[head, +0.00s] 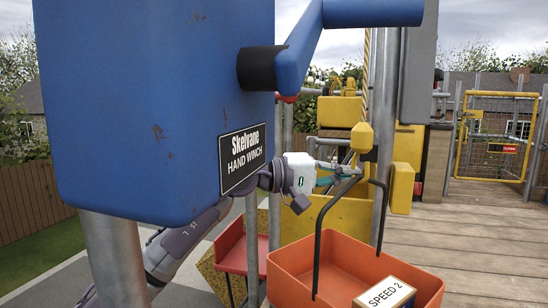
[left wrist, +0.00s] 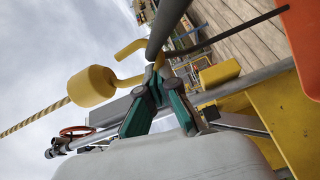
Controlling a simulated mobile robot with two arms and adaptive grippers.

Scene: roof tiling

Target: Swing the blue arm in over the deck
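A large blue hand winch housing (head: 150,110) fills the left of the head view. A blue slanted bar (head: 300,50) and a blue crossbar (head: 375,12) join it near a black hub. My left gripper (head: 342,171) is beyond the winch, at the dark bail (head: 318,245) of an orange tray (head: 335,265). In the left wrist view its green fingers (left wrist: 157,78) are close together on the dark bail (left wrist: 166,25), beside the yellow hook (left wrist: 130,49). Their exact contact is partly hidden. My right gripper is out of view.
A yellow weight (head: 361,137) hangs on a rope above the tray. A grey post (head: 384,90) stands close behind. A box marked SPEED 2 (head: 384,293) sits in the tray. The wooden deck (head: 470,235) at right is open, with a yellow gate (head: 495,135) beyond.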

